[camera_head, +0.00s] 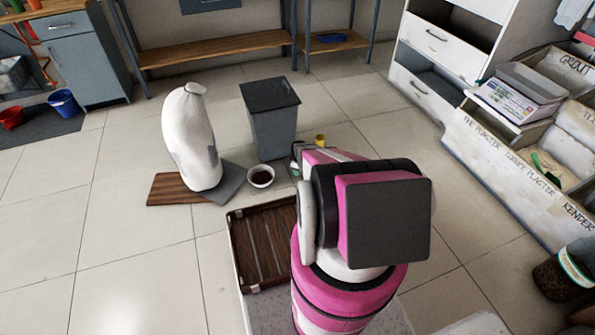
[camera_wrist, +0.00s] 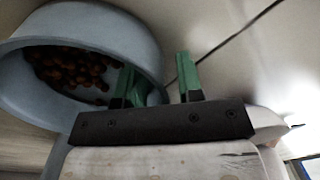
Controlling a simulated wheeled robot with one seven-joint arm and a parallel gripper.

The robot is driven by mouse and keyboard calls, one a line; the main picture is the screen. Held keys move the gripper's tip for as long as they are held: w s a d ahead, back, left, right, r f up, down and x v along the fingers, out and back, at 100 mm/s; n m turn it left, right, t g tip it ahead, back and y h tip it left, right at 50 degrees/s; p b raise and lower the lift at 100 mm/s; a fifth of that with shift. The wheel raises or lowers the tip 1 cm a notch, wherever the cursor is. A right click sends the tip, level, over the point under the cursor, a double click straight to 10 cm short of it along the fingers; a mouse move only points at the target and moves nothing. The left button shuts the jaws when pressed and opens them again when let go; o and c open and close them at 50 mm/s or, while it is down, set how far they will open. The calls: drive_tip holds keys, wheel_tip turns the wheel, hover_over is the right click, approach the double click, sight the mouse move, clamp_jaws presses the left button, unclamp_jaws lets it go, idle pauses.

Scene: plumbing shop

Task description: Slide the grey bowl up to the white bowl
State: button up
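The white bowl (camera_head: 261,185), with dark brown contents, stands on the floor beside the grey bin in the head view. The grey bowl (camera_wrist: 120,25) looks blue-grey in the wrist view, fills its upper left and holds several small brown pieces. I cannot clearly make it out in the head view, where my arm covers part of the floor. My gripper (camera_wrist: 157,75) has two green fingers standing apart. The left finger overlaps the grey bowl's inside; the right one is outside its rim. I cannot tell whether either touches the wall.
A grey bin (camera_head: 272,120) stands behind the white bowl. A dark slatted tray (camera_head: 240,262) lies in front. A yellow cup (camera_head: 320,140) stands beyond my arm.

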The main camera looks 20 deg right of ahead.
sight(284, 180)
clamp_jaws()
drive_tip(key=shift+a, duration=0.1)
drive_tip(key=shift+s+a, duration=0.3)
drive_tip(key=shift+a, duration=1.15)
drive_tip(key=shift+s+a, duration=0.35)
drive_tip(key=shift+a, duration=1.15)
drive_tip(key=shift+s+a, duration=0.3)
drive_tip(key=shift+a, duration=1.15)
drive_tip(key=shift+o, duration=1.3)
unclamp_jaws()
drive_tip(key=shift+r, duration=0.1)
